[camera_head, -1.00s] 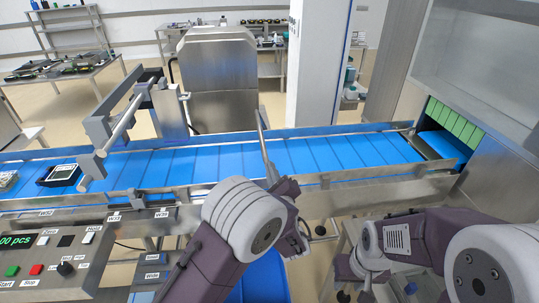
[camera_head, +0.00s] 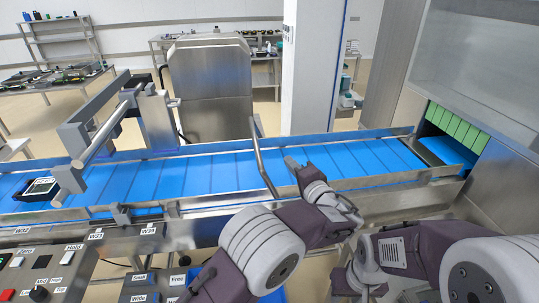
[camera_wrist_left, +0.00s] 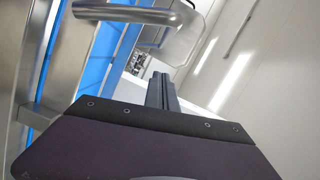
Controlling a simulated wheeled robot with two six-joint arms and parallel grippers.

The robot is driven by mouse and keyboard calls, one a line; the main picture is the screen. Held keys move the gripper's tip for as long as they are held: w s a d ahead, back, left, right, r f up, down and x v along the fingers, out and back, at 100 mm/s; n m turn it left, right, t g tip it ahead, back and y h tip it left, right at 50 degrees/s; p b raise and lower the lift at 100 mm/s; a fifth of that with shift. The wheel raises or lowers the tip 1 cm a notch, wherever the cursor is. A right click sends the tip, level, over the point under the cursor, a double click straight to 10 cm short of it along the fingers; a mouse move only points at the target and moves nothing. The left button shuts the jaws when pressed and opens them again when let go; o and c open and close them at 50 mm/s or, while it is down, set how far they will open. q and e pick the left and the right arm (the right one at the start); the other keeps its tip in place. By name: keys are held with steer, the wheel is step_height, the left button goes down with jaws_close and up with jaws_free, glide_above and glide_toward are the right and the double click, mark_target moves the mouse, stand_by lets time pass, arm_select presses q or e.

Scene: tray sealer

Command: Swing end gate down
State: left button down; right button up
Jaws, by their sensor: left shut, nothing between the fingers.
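A thin bent metal bar (camera_head: 261,158), which looks like the end gate, stands up and tilts a little over the near side of the blue conveyor (camera_head: 210,172). My left gripper (camera_head: 290,163) is just right of the bar, above the belt, with a small gap in the picture; I cannot tell their depth apart. In the left wrist view its fingers (camera_wrist_left: 161,92) are shut and empty. A thick bent metal tube (camera_wrist_left: 130,13) crosses above the fingertips there, probably the same bar. My right arm is at the lower right; its fingers do not show.
A metal frame with a crossbar (camera_head: 105,133) spans the belt at left, near a dark tray (camera_head: 38,188). A button panel (camera_head: 40,272) is at the lower left. Green strips (camera_head: 453,127) hang at the machine opening on the right. The belt right of my left gripper is clear.

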arm_select(q)
steer(key=w+a+f+p, duration=0.1)
steer(key=w+a+p, duration=0.2)
steer(key=w+a, duration=0.5)
steer(key=shift+f+p, duration=0.25)
steer(key=shift+p, duration=0.15)
